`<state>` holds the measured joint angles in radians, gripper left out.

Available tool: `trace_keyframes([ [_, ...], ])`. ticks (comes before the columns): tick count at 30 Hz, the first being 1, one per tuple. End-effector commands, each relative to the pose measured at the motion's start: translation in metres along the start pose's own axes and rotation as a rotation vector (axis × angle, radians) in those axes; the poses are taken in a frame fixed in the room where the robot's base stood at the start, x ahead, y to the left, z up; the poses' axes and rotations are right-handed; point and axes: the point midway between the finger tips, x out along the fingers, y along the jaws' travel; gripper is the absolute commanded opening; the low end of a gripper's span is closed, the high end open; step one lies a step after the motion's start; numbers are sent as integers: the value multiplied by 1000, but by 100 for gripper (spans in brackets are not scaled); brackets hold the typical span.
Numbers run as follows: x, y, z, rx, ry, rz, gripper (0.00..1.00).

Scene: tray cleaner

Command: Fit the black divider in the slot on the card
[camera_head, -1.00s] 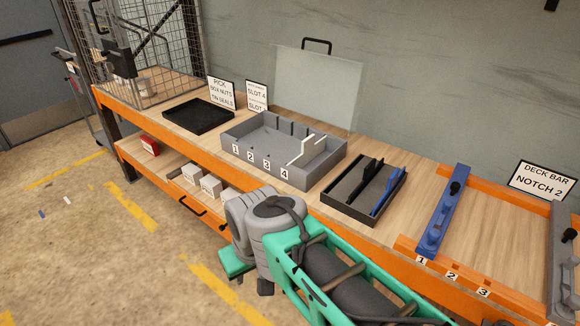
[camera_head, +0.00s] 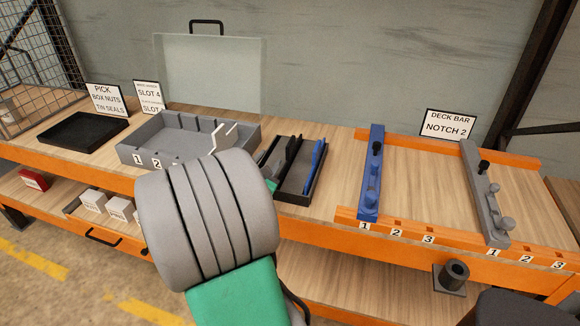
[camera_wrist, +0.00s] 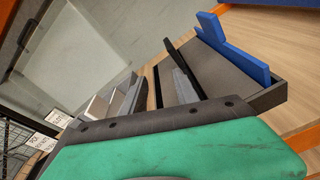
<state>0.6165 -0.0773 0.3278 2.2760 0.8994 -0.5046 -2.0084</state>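The black divider (camera_head: 291,160) stands in a dark tray (camera_head: 294,198), left of a blue divider (camera_head: 317,155). In the wrist view the black divider (camera_wrist: 174,54) and the blue one (camera_wrist: 232,47) show ahead of my gripper. The grey slotted box (camera_head: 129,151) stands to the left, with a white divider (camera_head: 222,140) at its right end. The card (camera_head: 148,97) behind it reads SLOT 4 and a second, partly hidden SLOT line. My gripper is at the dark tray's left side, mostly hidden by my arm. Whether its fingers touch the black divider is unclear.
A black tray (camera_head: 83,133) lies at the far left. A clear panel (camera_head: 210,72) stands behind the grey box. To the right are a blue bar (camera_head: 371,172), a grey bar (camera_head: 485,192) and a DECK BAR NOTCH 2 card (camera_head: 449,124). Bare wood lies between the bars.

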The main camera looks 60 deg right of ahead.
Motion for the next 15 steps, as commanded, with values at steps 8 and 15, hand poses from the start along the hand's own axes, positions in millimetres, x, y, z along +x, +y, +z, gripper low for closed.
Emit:
trace_keyframes([
  [8,31,-26,32,-433,-173,3,36],
  [15,68,-27,36,-427,-172,1,36],
])
